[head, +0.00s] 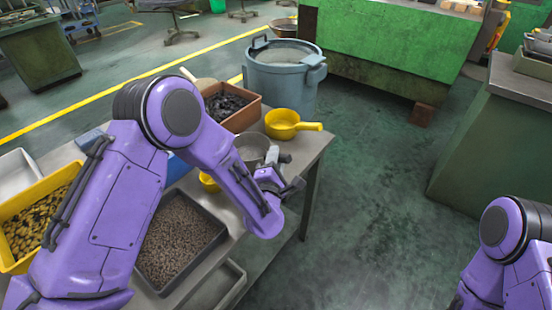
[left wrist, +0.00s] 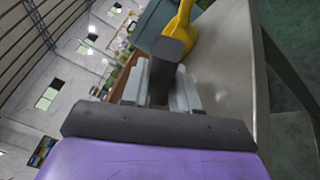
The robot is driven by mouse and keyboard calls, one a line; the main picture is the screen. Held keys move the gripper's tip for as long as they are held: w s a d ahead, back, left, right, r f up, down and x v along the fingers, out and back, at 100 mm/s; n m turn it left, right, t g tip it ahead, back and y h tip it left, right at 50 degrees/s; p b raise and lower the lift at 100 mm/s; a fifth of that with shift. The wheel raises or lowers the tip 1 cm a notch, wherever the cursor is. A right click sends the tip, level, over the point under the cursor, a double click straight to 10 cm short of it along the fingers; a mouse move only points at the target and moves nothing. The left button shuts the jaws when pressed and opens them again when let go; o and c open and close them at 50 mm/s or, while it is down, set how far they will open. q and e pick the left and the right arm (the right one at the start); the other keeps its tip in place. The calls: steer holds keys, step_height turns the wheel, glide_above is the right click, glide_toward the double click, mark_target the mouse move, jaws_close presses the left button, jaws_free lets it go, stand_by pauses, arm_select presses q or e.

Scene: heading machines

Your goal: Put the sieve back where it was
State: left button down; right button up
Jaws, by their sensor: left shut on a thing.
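The sieve (head: 252,146) is a round grey pan at the right end of the workbench, partly hidden by my left arm and gripper in the head view. My left gripper (head: 274,172) is at its near side and is shut on its handle. In the left wrist view a dark grey handle (left wrist: 168,62) stands between the two fingers of my left gripper (left wrist: 162,88). I cannot tell whether the sieve touches the bench. My right arm shows at the lower right of the head view, its gripper out of frame.
A yellow scoop (head: 283,124) lies beside the sieve. A brown box (head: 243,117) of dark pieces, a grey tray (head: 213,243) of small parts and a yellow bin (head: 16,262) stand on the bench. A blue-grey bucket (head: 284,80) is behind. Open floor lies right.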

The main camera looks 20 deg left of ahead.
arm_select(q)
steer(key=c, duration=1.3)
jaws_free()
steer(key=shift+f, duration=0.1)
steer(key=o, duration=0.5)
steer(key=shift+c, duration=0.2)
steer(key=s, duration=0.3)
steer(key=s+d+b, duration=0.1)
steer(key=s, duration=0.3)
steer(key=s+b, duration=0.1)
steer(key=s, duration=0.3)
steer(key=shift+d+f, duration=0.1)
steer(key=shift+d, duration=0.3)
steer(key=shift+s, duration=0.5)
